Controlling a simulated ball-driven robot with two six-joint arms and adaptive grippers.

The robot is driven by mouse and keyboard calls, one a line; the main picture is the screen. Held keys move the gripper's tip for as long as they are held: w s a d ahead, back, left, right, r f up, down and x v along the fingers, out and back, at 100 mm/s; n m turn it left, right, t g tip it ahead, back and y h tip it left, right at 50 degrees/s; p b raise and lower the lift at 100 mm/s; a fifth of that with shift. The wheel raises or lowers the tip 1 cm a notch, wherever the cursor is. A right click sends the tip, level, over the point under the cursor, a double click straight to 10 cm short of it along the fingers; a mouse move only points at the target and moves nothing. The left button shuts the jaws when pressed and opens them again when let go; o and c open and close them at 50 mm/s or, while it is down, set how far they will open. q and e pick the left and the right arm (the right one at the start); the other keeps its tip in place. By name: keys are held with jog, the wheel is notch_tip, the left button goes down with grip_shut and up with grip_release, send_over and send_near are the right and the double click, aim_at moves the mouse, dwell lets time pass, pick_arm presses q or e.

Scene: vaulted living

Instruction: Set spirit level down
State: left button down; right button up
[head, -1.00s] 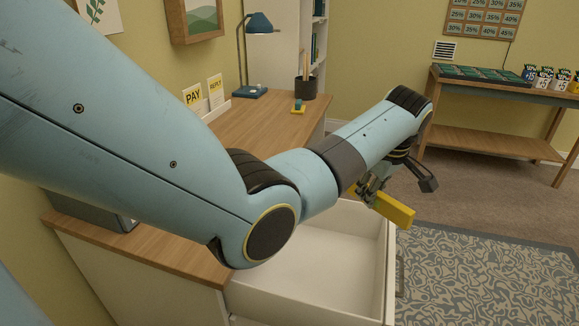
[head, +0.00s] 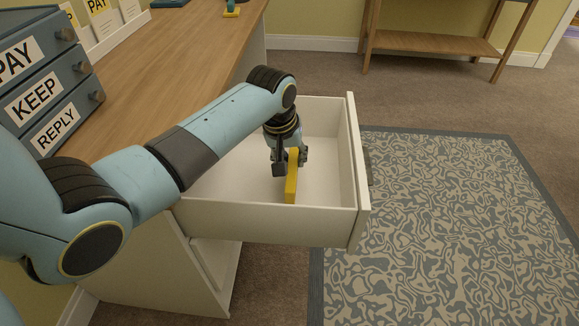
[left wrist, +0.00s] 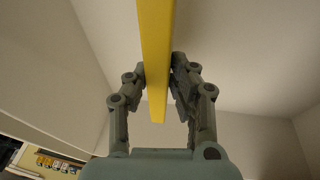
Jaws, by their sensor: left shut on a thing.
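The yellow spirit level (head: 291,180) is in my left gripper (head: 290,160), over the open white drawer (head: 270,218). In the head view it is inside the outline of the drawer walls; I cannot tell whether it touches the drawer floor. In the left wrist view the spirit level (left wrist: 156,50) runs between the two fingers (left wrist: 158,88), which are closed on its sides. My right gripper is in neither view.
The drawer sticks out from the wooden desk (head: 170,75). A small drawer unit (head: 45,85) labelled PAY, KEEP and REPLY stands on the desk. A patterned rug (head: 440,220) lies right of the drawer. The visible drawer floor is bare.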

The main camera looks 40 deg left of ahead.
aim_at(292, 168)
pick_arm(q)
notch_tip(292, 168, down, 3)
jog(key=shift+b, duration=0.5)
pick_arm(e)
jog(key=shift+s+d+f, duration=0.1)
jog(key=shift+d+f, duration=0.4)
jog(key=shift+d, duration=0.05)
pick_arm(q)
jog(key=shift+f, duration=0.1)
jog(key=c, duration=1.1)
grip_release()
jog(key=shift+c, duration=0.2)
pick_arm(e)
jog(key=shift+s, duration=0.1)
pick_arm(q)
jog(key=p+v, duration=0.4)
jog(key=v, duration=0.8)
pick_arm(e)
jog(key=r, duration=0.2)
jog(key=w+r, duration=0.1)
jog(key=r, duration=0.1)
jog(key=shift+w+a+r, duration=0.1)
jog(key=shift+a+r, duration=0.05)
